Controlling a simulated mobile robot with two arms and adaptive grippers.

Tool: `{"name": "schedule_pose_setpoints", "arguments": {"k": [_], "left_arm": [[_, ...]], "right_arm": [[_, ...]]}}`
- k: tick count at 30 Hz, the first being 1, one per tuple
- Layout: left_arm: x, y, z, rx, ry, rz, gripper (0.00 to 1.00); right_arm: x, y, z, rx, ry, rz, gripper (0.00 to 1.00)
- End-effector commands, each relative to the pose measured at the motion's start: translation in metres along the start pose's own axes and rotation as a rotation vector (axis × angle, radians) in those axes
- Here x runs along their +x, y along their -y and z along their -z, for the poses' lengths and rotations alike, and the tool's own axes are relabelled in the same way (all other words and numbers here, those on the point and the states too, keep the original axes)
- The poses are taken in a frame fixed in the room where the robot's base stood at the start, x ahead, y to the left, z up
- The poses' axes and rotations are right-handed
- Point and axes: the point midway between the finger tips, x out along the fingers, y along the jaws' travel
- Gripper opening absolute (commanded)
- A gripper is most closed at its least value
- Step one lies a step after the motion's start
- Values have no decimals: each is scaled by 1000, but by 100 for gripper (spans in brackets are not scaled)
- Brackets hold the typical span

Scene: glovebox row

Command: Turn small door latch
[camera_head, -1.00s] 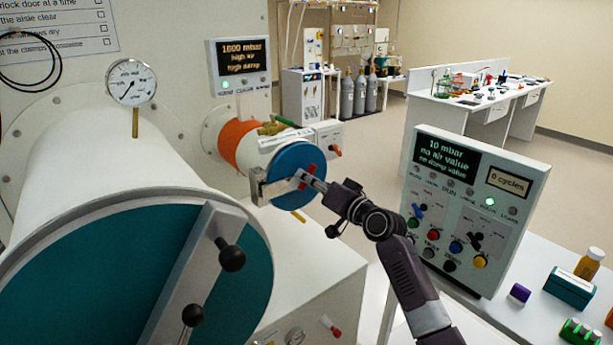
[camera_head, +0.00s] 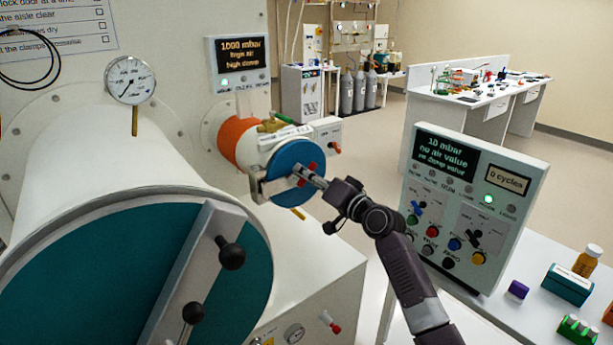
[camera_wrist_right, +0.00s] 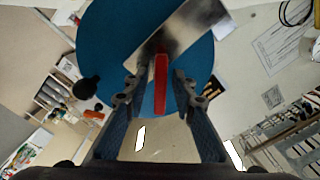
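The small door is a blue disc (camera_head: 290,154) on the end of the short white and orange cylinder. A silver bar crosses it, with red parts of the latch (camera_head: 313,167) showing by my fingertips. In the right wrist view the red latch handle (camera_wrist_right: 161,85) lies below the silver bar (camera_wrist_right: 178,32), against the blue door (camera_wrist_right: 100,40). My right gripper (camera_head: 304,174) is at the door face. Its fingers (camera_wrist_right: 155,88) stand on both sides of the red handle, with gaps visible. My left gripper is not in view.
The large teal door (camera_head: 90,270) with its grey bar and black knobs fills the lower left. A control panel (camera_head: 472,205) stands right of my right arm, on a white table with small boxes and bottles. A lab bench (camera_head: 480,95) stands farther back.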

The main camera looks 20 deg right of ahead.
Motion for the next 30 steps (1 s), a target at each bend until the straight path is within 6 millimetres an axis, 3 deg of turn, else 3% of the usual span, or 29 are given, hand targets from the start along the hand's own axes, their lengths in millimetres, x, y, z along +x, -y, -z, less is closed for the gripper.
{"name": "schedule_pose_setpoints", "arguments": {"k": [8,13,30], "left_arm": [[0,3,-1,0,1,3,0],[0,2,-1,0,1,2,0],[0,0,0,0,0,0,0]], "right_arm": [[0,0,-1,-2,2,0,28],[-10,-1,-1,-2,2,-1,28],[-108,-1,0,-2,1,-2,28]]}}
